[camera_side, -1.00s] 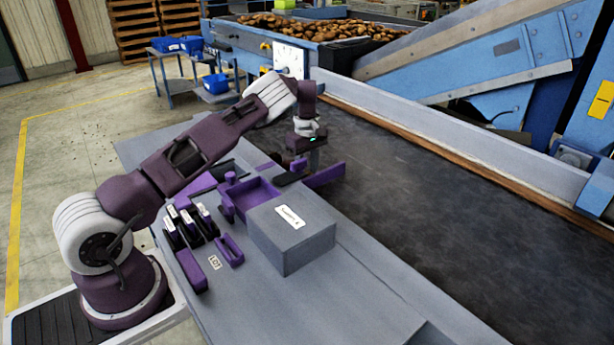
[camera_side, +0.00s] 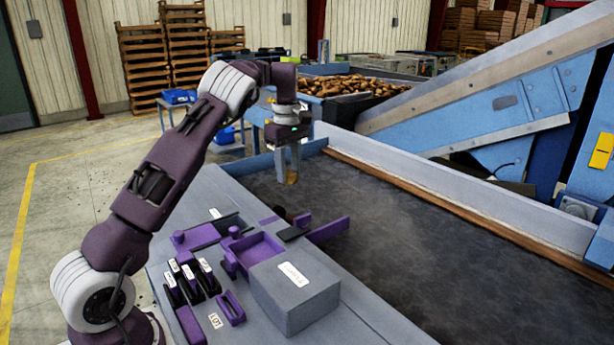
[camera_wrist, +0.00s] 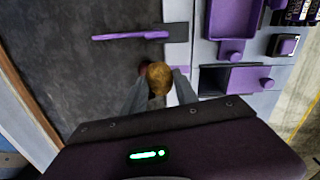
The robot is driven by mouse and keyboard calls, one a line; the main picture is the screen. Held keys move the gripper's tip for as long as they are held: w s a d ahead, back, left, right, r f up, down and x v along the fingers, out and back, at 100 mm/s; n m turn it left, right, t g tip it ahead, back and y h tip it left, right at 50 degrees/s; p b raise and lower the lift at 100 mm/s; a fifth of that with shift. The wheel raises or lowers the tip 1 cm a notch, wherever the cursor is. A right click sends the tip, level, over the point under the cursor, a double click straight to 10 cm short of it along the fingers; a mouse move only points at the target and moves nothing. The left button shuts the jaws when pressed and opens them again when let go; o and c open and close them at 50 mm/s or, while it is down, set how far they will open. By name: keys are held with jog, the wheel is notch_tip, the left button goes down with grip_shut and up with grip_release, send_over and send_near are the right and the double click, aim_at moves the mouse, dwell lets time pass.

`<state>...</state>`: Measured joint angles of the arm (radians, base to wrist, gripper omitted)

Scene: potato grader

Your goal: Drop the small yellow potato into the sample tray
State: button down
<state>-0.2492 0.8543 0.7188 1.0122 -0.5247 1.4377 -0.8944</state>
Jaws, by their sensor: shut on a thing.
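My gripper (camera_side: 289,172) is shut on the small yellow potato (camera_side: 291,179), holding it in the air above the dark belt's near-left edge. In the wrist view the potato (camera_wrist: 159,77) sits between the fingertips (camera_wrist: 158,88). A purple open tray (camera_side: 262,257), likely the sample tray, stands on the grey bench beside the belt, lower and nearer the side camera than my gripper. It also shows at the upper right in the wrist view (camera_wrist: 235,50). Its visible floor looks empty.
A dark reddish round thing (camera_wrist: 144,68) lies partly hidden behind the potato. A purple bar (camera_side: 329,230) juts over the belt (camera_side: 400,240). A grey labelled box (camera_side: 296,300) stands beside the tray. A purple sliding-lid compartment (camera_wrist: 248,79) is right of my gripper.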

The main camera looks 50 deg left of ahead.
jog(key=s+d+f+m, duration=0.1)
jog(key=s+d+f, duration=0.1)
jog(key=s+d, duration=0.45)
jog(key=s+d+f+m, duration=0.1)
jog(key=s+d, duration=0.2)
jog(key=s, duration=0.6)
jog(key=shift+d+f, duration=0.15)
jog(key=shift+f, duration=1.45)
jog(key=shift+d+f, duration=0.15)
jog(key=shift+f, duration=1.4)
jog(key=c, duration=0.6)
grip_release()
jog(key=shift+o, duration=0.2)
jog(key=shift+r, duration=0.1)
